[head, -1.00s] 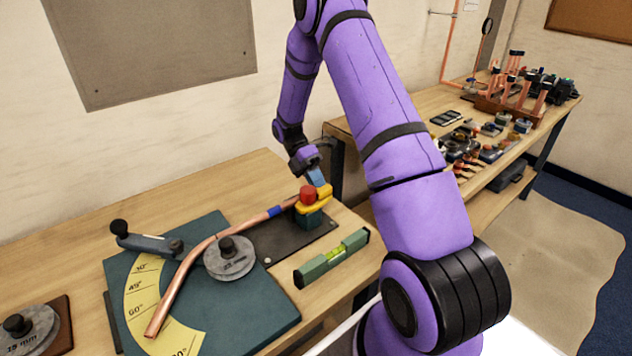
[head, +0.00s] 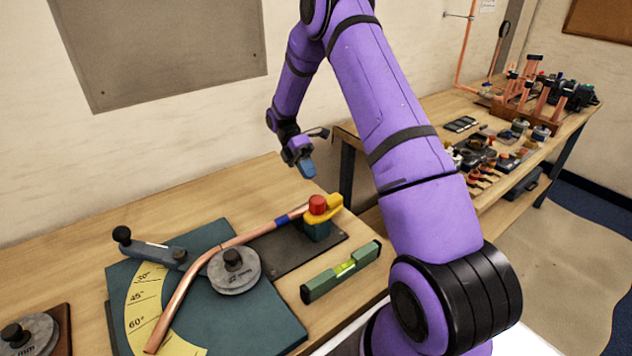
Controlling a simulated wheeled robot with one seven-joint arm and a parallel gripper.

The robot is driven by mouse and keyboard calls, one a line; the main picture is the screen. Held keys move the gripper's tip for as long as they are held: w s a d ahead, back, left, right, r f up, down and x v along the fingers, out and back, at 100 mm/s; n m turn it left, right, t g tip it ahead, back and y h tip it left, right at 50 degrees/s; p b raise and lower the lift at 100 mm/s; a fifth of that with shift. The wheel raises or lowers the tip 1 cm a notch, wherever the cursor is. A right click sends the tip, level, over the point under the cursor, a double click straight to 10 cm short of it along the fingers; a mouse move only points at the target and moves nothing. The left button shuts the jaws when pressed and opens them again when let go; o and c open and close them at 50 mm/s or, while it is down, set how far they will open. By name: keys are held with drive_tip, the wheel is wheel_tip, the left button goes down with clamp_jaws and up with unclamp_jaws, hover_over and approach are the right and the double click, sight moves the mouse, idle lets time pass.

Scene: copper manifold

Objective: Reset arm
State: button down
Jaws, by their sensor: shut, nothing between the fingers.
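My purple arm (head: 385,110) reaches over the bench from the right. My gripper (head: 308,170) is shut and empty, pointing down, behind and above the red-topped clamp (head: 318,210) and apart from it. The clamp has a yellow lever and a teal body. A bent copper pipe (head: 190,272) with a blue band runs from the clamp past the round grey former (head: 234,268) to the front of the yellow angle scale (head: 140,300).
A green spirit level (head: 341,272) lies right of the bender plate (head: 260,328). Another former (head: 32,330) sits at the left edge. A far bench (head: 440,130) holds parts and a copper manifold (head: 528,100). The back left bench is clear.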

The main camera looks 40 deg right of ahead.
drive_tip(key=a+r+m+t, duration=0.3)
drive_tip(key=a+r+m, duration=0.1)
drive_tip(key=r, duration=1.2)
drive_tip(key=s+a+r+m+t+h, duration=0.1)
drive_tip(key=s+a+r+m+t, duration=0.35)
drive_tip(key=s+r, duration=0.5)
drive_tip(key=s+a+r+m+t, duration=0.2)
drive_tip(key=s+m+t, duration=0.2)
drive_tip(key=s, duration=0.6)
drive_tip(key=s+a+r+m+t, duration=0.2)
drive_tip(key=s+m+t, duration=0.2)
drive_tip(key=s, duration=0.5)
drive_tip(key=shift+s+a+r+m+y, duration=0.3)
drive_tip(key=shift+s+a+r+m, duration=0.1)
drive_tip(key=shift+m, duration=0.15)
